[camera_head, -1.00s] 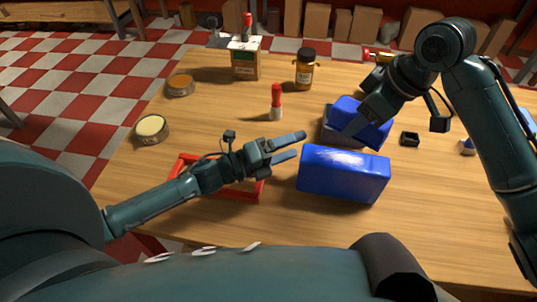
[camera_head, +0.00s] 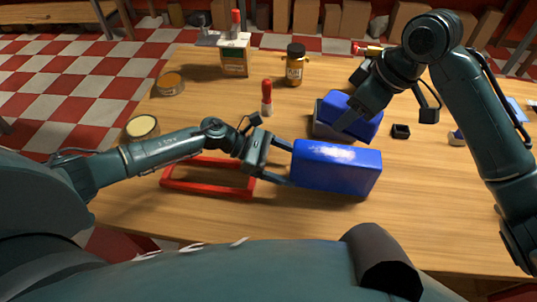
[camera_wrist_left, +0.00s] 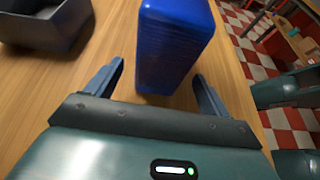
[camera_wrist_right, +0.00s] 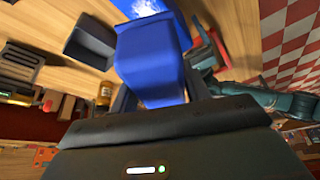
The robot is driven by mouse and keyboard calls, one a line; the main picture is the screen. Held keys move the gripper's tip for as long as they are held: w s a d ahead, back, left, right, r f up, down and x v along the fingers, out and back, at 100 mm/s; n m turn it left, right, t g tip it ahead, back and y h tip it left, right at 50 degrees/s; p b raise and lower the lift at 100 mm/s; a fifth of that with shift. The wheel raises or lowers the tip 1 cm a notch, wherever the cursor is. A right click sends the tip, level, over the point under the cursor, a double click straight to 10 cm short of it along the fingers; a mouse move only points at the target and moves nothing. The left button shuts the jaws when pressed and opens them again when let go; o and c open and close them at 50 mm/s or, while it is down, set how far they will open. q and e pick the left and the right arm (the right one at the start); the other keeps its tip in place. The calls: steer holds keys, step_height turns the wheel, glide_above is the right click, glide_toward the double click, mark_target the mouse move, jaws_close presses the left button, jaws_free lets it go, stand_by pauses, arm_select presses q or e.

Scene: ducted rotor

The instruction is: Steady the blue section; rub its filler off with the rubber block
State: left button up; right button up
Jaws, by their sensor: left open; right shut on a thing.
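The blue section (camera_head: 337,168) stands on the table, with a whitish filler patch along its top. It also shows in the left wrist view (camera_wrist_left: 174,45). My left gripper (camera_head: 290,164) is open, with its fingers on either side of the section's left end; I cannot tell whether they touch it. My right gripper (camera_head: 346,121) is shut on the blue rubber block (camera_head: 356,117), which is over or in the dark grey tray (camera_head: 324,131) behind the section. The right wrist view shows the block (camera_wrist_right: 150,70) between the fingers, with the section's white patch (camera_wrist_right: 148,8) beyond.
A red frame (camera_head: 205,192) lies under my left forearm. A red-capped tube (camera_head: 267,98), brown jar (camera_head: 295,65) and box (camera_head: 234,56) stand behind. Open tins (camera_head: 142,127) are at the left, a small black holder (camera_head: 401,131) at the right. The front table strip is clear.

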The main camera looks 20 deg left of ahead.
mark_target(305, 171)
arm_select(q)
steer(key=shift+x, duration=2.65)
steer(key=shift+c, duration=0.3)
steer(key=c, duration=1.1)
